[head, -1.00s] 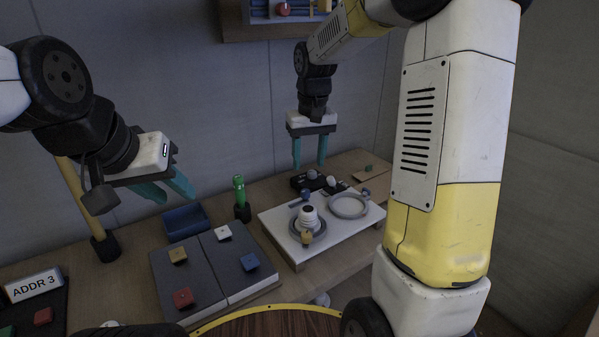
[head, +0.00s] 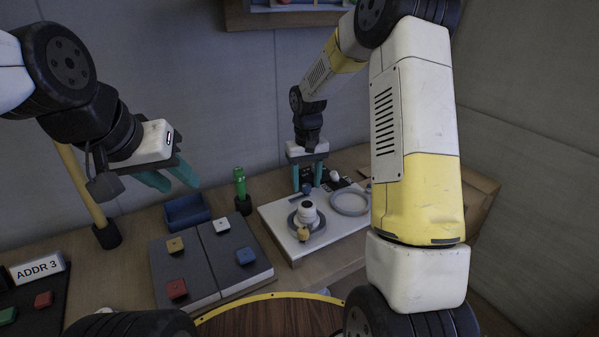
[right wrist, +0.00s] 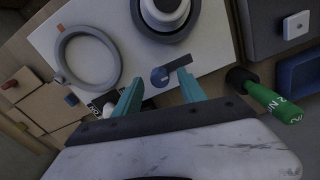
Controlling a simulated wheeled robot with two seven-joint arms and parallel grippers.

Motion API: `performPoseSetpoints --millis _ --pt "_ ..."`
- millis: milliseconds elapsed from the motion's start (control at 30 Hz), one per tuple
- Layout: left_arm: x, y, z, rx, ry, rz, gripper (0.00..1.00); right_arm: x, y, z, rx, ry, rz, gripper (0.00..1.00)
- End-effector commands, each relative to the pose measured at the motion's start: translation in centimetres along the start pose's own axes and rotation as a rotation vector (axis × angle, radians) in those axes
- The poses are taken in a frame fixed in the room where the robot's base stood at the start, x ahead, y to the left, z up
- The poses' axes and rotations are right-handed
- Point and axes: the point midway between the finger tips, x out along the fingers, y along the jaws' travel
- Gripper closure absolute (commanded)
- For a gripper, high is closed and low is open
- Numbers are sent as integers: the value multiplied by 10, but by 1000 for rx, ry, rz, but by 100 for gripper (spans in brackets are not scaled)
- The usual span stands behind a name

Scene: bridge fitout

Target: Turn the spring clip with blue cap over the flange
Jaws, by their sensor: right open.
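The spring clip with blue cap (head: 307,188) stands on the white board (head: 278,232), behind the round grey flange (head: 294,221) with its white hub (head: 308,212). In the right wrist view the blue cap (right wrist: 160,77) has a dark bar (right wrist: 180,63) that points sideways, beside the flange (right wrist: 165,18) and not over it. A clip with yellow cap (head: 303,234) is at the flange's front. My right gripper (head: 307,184) is open, pointing down, its fingertips appearing on either side of the blue cap; contact cannot be told. My left gripper (head: 179,180) is open and empty, above the blue bin.
A grey ring (head: 350,202) lies right of the flange. A green cylinder (head: 240,184) in a dark holder and a blue bin (head: 187,212) stand left. Grey panels with coloured blocks (head: 212,262) lie front left. Small dark and white items lie behind the board.

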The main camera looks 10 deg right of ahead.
Motion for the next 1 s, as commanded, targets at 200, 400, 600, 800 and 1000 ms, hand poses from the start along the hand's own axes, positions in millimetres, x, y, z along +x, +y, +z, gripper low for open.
performPoseSetpoints --millis 200,400,600,800,1000 --pt "0 0 0 0 0 0 64 0 0 0 0 0 0 52" --pt "0 0 0 0 0 0 64 0 0 0 0 0 0 91" --pt "0 0 0 0 0 0 64 0 0 0 -1 0 0 100" --pt "0 0 0 0 0 0 64 0 0 0 -36 -1 0 100" --pt "0 0 0 0 0 0 64 0 0 0 -142 -1 0 100"
